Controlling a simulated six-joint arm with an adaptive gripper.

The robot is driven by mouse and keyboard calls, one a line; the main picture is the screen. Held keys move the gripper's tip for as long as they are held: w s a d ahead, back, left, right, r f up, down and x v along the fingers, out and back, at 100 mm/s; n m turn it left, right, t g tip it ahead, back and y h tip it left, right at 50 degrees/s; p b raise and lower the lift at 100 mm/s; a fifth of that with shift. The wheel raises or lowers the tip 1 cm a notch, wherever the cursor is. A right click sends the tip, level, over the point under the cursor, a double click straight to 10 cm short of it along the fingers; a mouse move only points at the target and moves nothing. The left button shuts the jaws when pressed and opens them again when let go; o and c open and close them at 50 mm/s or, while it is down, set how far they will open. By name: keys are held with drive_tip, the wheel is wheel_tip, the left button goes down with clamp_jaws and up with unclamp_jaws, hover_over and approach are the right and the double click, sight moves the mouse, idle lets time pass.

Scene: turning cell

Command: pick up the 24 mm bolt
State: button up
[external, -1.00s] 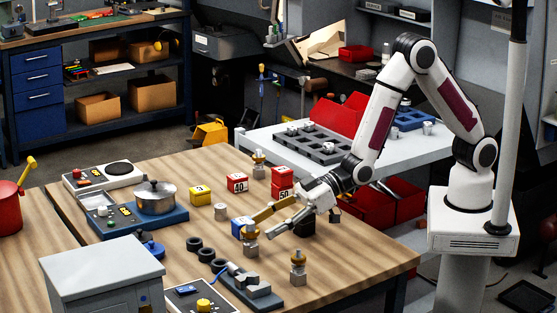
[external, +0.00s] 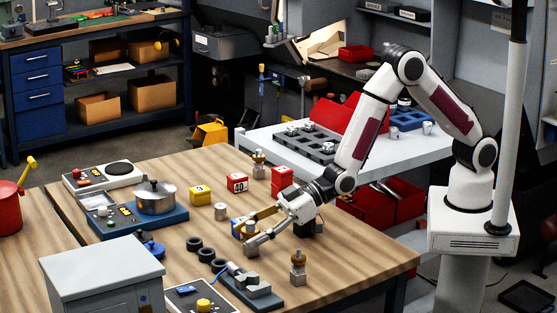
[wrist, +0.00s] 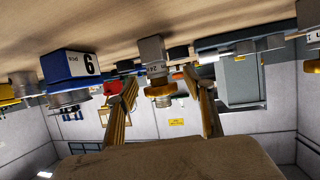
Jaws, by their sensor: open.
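The 24 mm bolt (wrist: 151,50), a grey block with a "24" label and a brass-coloured round part, stands between my gripper's fingers in the wrist view, which is upside down. In the external view its grey lower part (external: 251,250) shows on the wooden table; the fingers hide much of its top. My gripper (external: 255,228) is open, low over the table, with a finger on each side of the bolt. It also shows in the wrist view (wrist: 162,77). I cannot tell whether either finger touches the bolt.
A blue box (wrist: 70,66) is close beside the gripper. Similar brass-topped pieces stand at the front (external: 298,268) and back (external: 258,165). Black rings (external: 206,255) and a grey fixture (external: 250,285) lie in front. Red boxes (external: 282,175) stand behind.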

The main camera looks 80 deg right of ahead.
drive_tip(key=shift+c, duration=0.4)
drive_tip(key=shift+r, duration=0.1)
clamp_jaws()
drive_tip(key=shift+r, duration=0.1)
drive_tip(key=shift+r, duration=4.9)
